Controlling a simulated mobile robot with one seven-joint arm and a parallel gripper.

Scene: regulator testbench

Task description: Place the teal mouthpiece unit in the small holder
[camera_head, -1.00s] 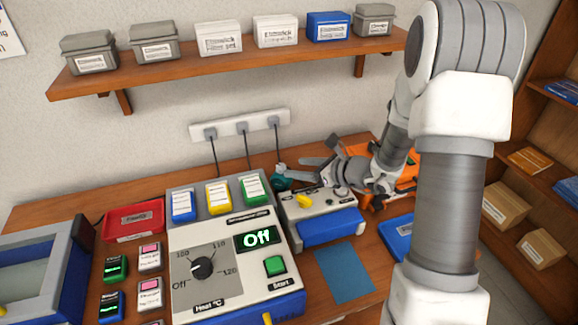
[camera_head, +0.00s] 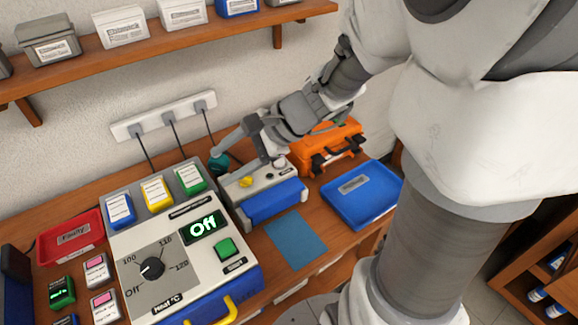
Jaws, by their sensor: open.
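The teal mouthpiece unit (camera_head: 219,162) is a small dark-teal rounded piece at the back left corner of a small grey-and-blue bench unit (camera_head: 270,208). My gripper (camera_head: 224,148) reaches in from the right, its fingers pointing left and down at the teal piece. The jaws are open. The fingertips overlap the teal piece in the picture; I cannot tell whether they touch it. The small holder cannot be made out clearly; what lies under the teal piece is partly hidden.
A large regulator tester reading Off (camera_head: 170,240) stands left of the small unit. An orange case (camera_head: 325,148) and a blue tray (camera_head: 362,195) are to the right. A red tray (camera_head: 70,238) is at the left. A blue mat (camera_head: 295,240) lies clear in front. A power strip (camera_head: 165,115) is on the wall.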

